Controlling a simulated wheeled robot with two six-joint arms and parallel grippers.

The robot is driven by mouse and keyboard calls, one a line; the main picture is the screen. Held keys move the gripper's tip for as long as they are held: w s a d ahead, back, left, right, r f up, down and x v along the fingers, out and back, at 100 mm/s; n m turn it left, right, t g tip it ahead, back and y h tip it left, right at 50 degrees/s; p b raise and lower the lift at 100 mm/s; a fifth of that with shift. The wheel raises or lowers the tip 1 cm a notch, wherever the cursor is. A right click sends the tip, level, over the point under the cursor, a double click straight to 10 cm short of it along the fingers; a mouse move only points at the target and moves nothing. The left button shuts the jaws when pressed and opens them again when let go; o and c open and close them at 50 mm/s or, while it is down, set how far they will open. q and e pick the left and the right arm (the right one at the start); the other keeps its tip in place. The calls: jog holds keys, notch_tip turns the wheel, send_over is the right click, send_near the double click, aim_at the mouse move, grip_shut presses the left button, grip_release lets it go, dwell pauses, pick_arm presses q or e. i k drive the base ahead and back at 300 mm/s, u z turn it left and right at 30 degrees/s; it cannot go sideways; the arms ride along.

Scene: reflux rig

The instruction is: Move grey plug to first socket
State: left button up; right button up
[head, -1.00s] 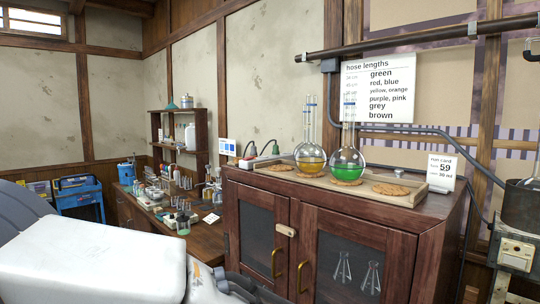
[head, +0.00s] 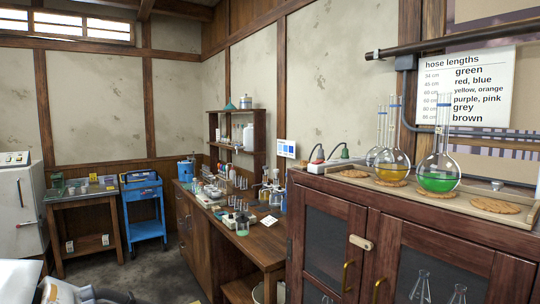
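A white power strip (head: 322,167) lies at the left end of the dark wooden cabinet's top. I cannot make out a grey plug, and single sockets are too small to tell. Part of my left arm, white and grey, shows at the bottom left, with what may be the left gripper (head: 92,294) cut off by the lower edge. Its fingers are not clear. My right gripper is not in view.
A wooden tray (head: 470,203) with round-bottom flasks on cork rings takes up the cabinet top right of the strip. A cluttered workbench (head: 268,246), a blue cart (head: 143,208) and a small table (head: 85,197) stand farther back. Open floor lies between.

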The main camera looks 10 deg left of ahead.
aim_at(321, 155)
jog(key=u, duration=0.05)
jog(key=k, duration=0.65)
jog(key=u, duration=0.6)
jog(key=i, duration=0.75)
jog(key=u, duration=0.8)
jog(key=i, duration=1.2)
jog(key=z, duration=0.4)
jog(key=i, duration=0.8)
jog(key=z, duration=1.3)
jog(key=i, duration=0.5)
jog(key=z, duration=0.4)
